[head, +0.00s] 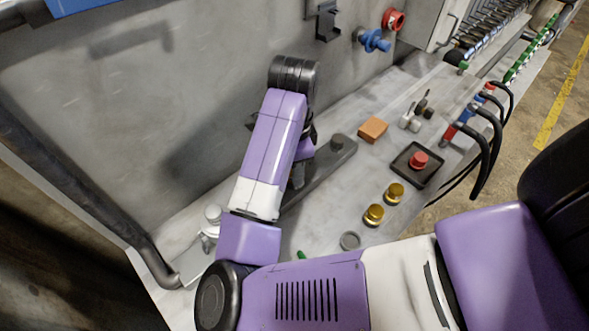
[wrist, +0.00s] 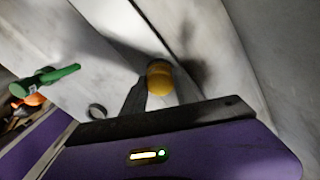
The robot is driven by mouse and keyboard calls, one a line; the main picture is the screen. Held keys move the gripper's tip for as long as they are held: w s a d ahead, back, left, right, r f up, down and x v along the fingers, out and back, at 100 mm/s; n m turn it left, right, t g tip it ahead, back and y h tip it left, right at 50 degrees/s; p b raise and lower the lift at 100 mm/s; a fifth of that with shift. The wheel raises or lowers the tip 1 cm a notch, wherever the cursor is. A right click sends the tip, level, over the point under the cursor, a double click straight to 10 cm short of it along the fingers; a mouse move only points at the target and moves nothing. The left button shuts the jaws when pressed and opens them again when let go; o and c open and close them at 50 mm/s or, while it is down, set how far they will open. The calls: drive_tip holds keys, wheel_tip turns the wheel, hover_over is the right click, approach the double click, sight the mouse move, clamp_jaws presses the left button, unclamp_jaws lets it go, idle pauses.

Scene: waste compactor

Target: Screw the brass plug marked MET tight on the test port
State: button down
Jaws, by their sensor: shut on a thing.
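My gripper (head: 298,172) is above the bench beside a long dark plate, partly hidden by my arm in the head view. In the wrist view my gripper (wrist: 159,90) is shut on a brass-yellow plug (wrist: 159,77) between its dark fingers. Two other brass plugs stand on the bench, a nearer one (head: 373,215) and a farther one (head: 394,193). No MET marking is readable on any of them. I cannot tell which fitting is the test port, or whether the held plug touches anything.
A dark plate (head: 322,165), an orange block (head: 373,129) and a black tray (head: 400,170) with a red knob (head: 418,160) are on the bench. A grey ring (head: 350,240) lies nearer. Hoses (head: 487,150) line the right edge. A grey wall stands behind.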

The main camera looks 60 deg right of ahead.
drive_tip(key=shift+m+b, duration=0.7)
drive_tip(key=shift+m, duration=1.3)
drive_tip(key=c, duration=0.9)
unclamp_jaws()
drive_tip(key=shift+r, duration=0.1)
drive_tip(key=shift+c, duration=0.3)
drive_tip(key=shift+r+p, duration=2.9)
drive_tip(key=shift+r, duration=0.55)
